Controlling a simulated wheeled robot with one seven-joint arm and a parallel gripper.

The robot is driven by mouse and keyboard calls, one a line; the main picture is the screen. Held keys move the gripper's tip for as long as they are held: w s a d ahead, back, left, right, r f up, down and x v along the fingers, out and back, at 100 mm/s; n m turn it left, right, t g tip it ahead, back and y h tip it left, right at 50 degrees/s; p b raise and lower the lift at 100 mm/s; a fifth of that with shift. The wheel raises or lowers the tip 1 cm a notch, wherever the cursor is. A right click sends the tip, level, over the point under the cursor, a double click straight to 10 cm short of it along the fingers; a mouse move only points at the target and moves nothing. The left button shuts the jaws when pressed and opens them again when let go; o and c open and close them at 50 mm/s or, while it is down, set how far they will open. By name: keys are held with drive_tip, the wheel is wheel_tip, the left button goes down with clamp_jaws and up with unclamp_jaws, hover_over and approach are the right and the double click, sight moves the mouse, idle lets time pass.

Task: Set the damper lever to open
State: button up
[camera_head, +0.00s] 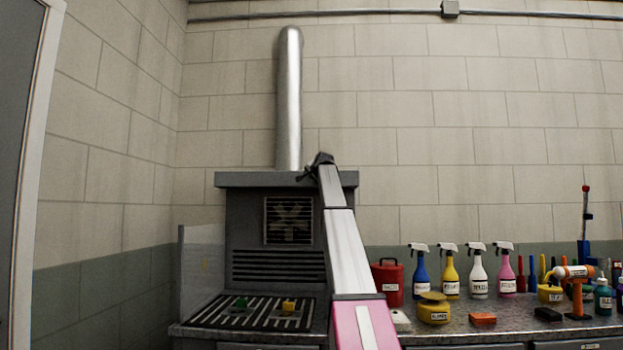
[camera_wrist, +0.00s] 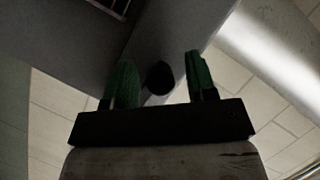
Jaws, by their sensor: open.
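My gripper (camera_head: 316,162) is raised to the top of the grey extraction hood, close to the foot of the metal duct pipe (camera_head: 289,95). In the wrist view, my gripper's two green fingers (camera_wrist: 161,68) are spread apart. A dark round knob (camera_wrist: 160,77) shows between them, apparently the end of the damper lever. I cannot tell whether the fingers touch it. In the head view, the lever cannot be made out behind my gripper, so its setting is not clear.
The hood (camera_head: 245,218) has a fan grille (camera_head: 289,220) and stands over a slotted work surface (camera_head: 245,318). Several spray bottles and a red canister (camera_head: 388,283) stand on the bench to the right.

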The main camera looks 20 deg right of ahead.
clamp_jaws()
drive_tip(key=shift+r, duration=0.15)
